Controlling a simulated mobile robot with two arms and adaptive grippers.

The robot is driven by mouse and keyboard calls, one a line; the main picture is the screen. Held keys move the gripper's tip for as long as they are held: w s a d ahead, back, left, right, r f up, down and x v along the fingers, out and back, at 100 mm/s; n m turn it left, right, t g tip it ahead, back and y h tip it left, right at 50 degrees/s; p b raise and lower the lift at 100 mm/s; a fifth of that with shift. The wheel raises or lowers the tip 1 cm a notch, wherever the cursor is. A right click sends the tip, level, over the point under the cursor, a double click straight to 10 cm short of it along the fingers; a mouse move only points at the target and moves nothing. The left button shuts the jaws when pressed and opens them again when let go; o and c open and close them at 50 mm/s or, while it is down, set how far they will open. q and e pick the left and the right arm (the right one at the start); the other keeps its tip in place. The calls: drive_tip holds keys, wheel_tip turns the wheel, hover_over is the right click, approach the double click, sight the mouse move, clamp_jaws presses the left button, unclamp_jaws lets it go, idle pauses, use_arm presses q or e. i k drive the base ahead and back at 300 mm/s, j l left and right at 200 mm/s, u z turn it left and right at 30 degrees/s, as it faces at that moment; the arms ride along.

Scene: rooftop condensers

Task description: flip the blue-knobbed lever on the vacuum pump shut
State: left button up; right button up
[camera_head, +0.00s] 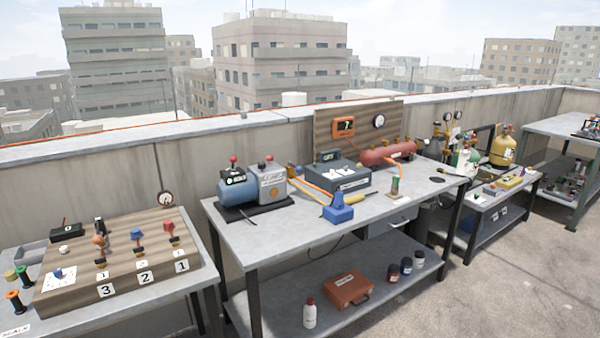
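The vacuum pump (253,188), with a blue motor cylinder and a grey body, stands on a black base at the left end of the middle bench (300,234). Two small red knobs show on its top, one at the left (233,158) and one at the right (268,158). I cannot make out a blue-knobbed lever on the pump at this size. A lever with a blue knob (137,234) stands on the numbered wooden board (120,260) at the left, between an orange and a red one. Neither of my grippers is in view.
Right of the pump are a dark grey box (338,176), a blue block (338,210), yellow and orange hoses, and a red tank (388,153). The lower shelf holds a red case (348,288) and bottles. Gas cylinders (503,146) stand farther right. Floor is clear at lower right.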

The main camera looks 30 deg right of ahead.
sight(298, 169)
drive_tip(key=i+z, duration=0.2)
drive_tip(key=i, duration=0.35)
drive_tip(key=i+j+z, duration=0.25)
drive_tip(key=i, duration=0.3)
drive_tip(key=i+j+z, duration=0.2)
drive_tip(key=i, duration=0.3)
drive_tip(key=l, duration=0.1)
